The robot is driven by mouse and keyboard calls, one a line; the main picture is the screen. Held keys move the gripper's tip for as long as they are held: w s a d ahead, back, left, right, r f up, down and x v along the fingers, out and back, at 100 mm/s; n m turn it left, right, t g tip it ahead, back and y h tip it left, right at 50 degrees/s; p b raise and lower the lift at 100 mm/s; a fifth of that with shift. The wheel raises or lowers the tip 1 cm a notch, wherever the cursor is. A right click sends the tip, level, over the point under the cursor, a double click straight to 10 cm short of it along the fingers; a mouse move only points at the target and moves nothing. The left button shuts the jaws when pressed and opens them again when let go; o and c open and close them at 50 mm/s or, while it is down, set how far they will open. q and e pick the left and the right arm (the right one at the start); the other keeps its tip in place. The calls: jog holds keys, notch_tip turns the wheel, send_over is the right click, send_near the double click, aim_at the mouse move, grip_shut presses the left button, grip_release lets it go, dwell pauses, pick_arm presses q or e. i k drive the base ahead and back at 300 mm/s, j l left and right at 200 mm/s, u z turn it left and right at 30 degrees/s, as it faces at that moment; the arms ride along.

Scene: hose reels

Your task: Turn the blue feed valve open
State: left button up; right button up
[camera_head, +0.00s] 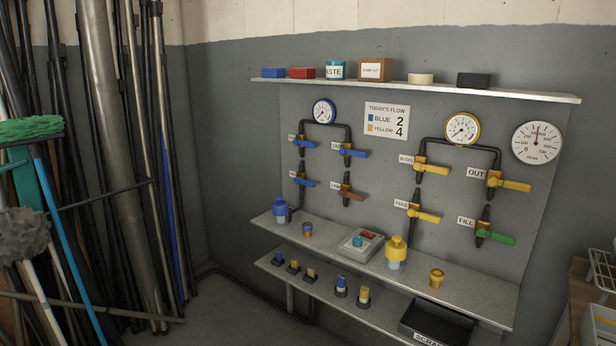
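A blue-handled valve (305,182) sits at the lower left of the blue gauge's pipe group; its small label is too small to read surely. Another blue-handled valve (304,142) is above it, and a third blue-handled valve (353,153) is at the upper right of the group, with a label starting "OU". All three handles stick out to the right, roughly level. A brown-handled valve (352,195) is at the lower right. Neither of my grippers is in view.
A yellow group has a yellow valve labelled FEED (424,216) and a green-handled FILL valve (496,237). Poles and brooms (130,170) crowd the left.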

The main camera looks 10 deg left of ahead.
aim_at(298, 180)
jog(key=i+j, duration=0.4)
jog(key=i+j+z, duration=0.15)
jog(key=i+j, duration=0.7)
jog(key=j, duration=0.2)
jog(key=i+j+z, duration=0.15)
jog(key=i+j, duration=0.25)
jog(key=j, duration=0.1)
